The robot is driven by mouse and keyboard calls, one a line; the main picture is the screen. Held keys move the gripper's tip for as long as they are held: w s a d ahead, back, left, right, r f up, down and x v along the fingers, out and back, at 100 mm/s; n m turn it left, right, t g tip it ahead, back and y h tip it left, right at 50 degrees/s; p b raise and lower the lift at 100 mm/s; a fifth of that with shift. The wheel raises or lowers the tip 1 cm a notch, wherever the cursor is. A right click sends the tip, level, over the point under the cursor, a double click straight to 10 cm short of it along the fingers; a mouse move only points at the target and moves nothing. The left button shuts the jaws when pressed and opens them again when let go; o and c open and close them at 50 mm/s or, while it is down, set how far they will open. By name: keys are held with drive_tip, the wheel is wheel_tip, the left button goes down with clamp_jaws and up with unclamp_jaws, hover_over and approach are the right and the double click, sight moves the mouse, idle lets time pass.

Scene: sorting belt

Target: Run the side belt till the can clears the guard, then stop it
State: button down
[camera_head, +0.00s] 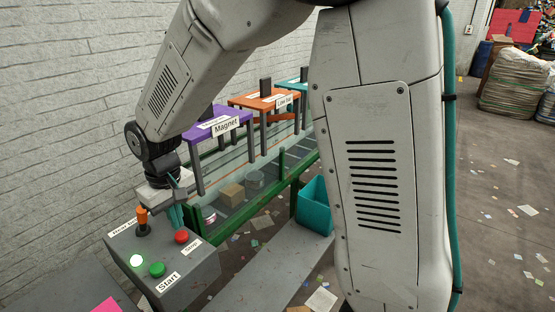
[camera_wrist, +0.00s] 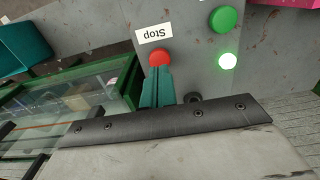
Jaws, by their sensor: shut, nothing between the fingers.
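My gripper (camera_head: 176,215) is shut and empty, over the grey control box (camera_head: 190,264). In the wrist view its teal fingertips (camera_wrist: 159,72) are at the edge of the red Stop button (camera_wrist: 160,57); I cannot tell whether they touch it. The Stop button also shows in the head view (camera_head: 181,236). The green Start button (camera_head: 157,268) is clear of my gripper. A green lamp (camera_head: 136,260) is lit. On the belt behind, a grey can-like cylinder (camera_head: 255,180) stands beyond a brown box (camera_head: 232,194). Another round item (camera_head: 209,214) is partly hidden nearer the control box.
A purple stand marked Magnet (camera_head: 217,122), an orange one (camera_head: 264,100) and a teal one (camera_head: 295,79) straddle the belt. An orange-topped lever (camera_head: 142,218) stands on the control box. A teal bin (camera_head: 315,207) sits beside the belt. Litter dots the floor.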

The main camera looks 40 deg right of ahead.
sight(181, 234)
drive_tip(key=shift+f, duration=1.55)
drive_tip(key=shift+r, duration=1.55)
wheel_tip(181, 234, up, 5)
drive_tip(key=shift+s, duration=0.1)
drive_tip(key=s+d+r+m, duration=0.1)
drive_tip(key=s+d, duration=0.3)
drive_tip(key=s, duration=0.4)
drive_tip(key=s+d+r+m+t, duration=0.1)
drive_tip(key=s+d+r, duration=0.3)
drive_tip(key=s, duration=0.4)
drive_tip(key=s+d+r+m, duration=0.1)
drive_tip(key=s+d+r, duration=0.1)
drive_tip(key=s+d, duration=0.3)
drive_tip(key=s, duration=0.4)
drive_tip(key=shift+r, duration=0.2)
